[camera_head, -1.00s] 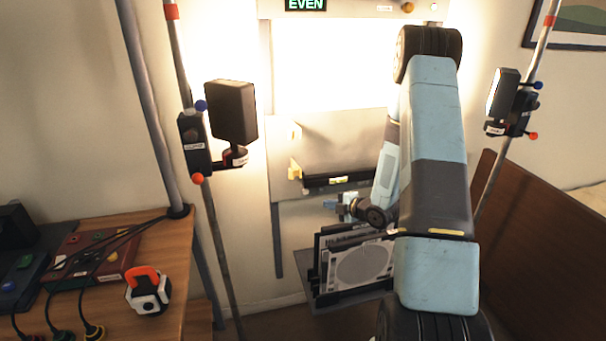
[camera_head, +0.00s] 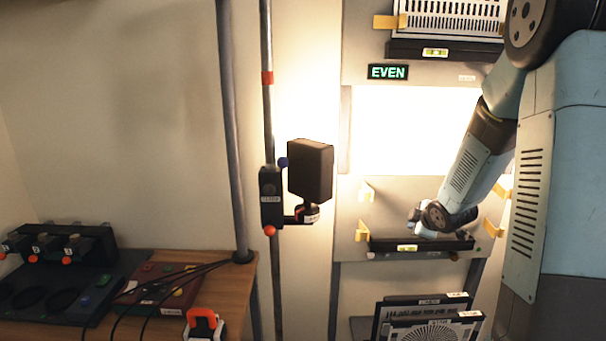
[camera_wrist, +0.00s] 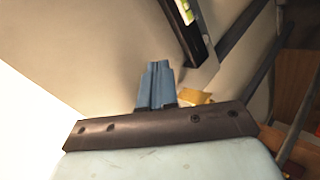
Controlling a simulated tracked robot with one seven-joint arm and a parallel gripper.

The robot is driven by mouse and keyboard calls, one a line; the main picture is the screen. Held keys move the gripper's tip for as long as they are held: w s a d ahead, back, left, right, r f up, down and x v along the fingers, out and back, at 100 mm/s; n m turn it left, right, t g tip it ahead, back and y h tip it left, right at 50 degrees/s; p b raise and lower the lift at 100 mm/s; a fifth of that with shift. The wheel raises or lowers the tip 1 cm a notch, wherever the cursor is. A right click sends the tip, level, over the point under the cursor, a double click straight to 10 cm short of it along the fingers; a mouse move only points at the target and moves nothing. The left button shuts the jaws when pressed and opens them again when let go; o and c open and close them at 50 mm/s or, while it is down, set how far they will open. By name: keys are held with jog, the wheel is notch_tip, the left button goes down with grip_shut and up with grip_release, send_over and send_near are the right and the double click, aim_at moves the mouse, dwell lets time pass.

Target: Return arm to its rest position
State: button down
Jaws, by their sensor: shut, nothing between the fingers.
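My arm rises on the right of the head view and bends down to the left, across the right side of the lit panel. My gripper shows in the wrist view (camera_wrist: 155,84) as two blue fingers pressed together, with nothing between them. In the head view the wrist end of the arm is in front of the lower black ledge (camera_head: 425,243), and the fingers are too small there to make out. The bright panel (camera_head: 412,130) has a green EVEN sign (camera_head: 388,72) above it.
Dark slotted frames (camera_head: 435,329) stand in a rack below the ledge. A white grille (camera_head: 450,14) sits on the upper ledge. A black lamp box (camera_head: 311,170) is clamped to a pole left of the panel. A wooden desk (camera_head: 238,285) holds cabled devices at lower left.

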jog(key=s+r+m+h, duration=0.2)
jog(key=s+r+m, duration=0.2)
jog(key=s+r, duration=0.3)
jog(key=s+a+r+m+g, duration=0.1)
jog(key=s+a+r+m, duration=0.2)
jog(key=s, duration=0.5)
jog(key=s+a+r+m+g+y, duration=0.1)
jog(key=s+a+r+m+g, duration=0.1)
jog(key=s, duration=0.7)
jog(key=s+a+r+m+g, duration=0.1)
jog(key=s+a+r+m, duration=0.3)
jog(key=s, duration=0.5)
notch_tip(320, 180, up, 2)
jog(key=shift+r+m, duration=0.25)
jog(key=shift+m, duration=0.25)
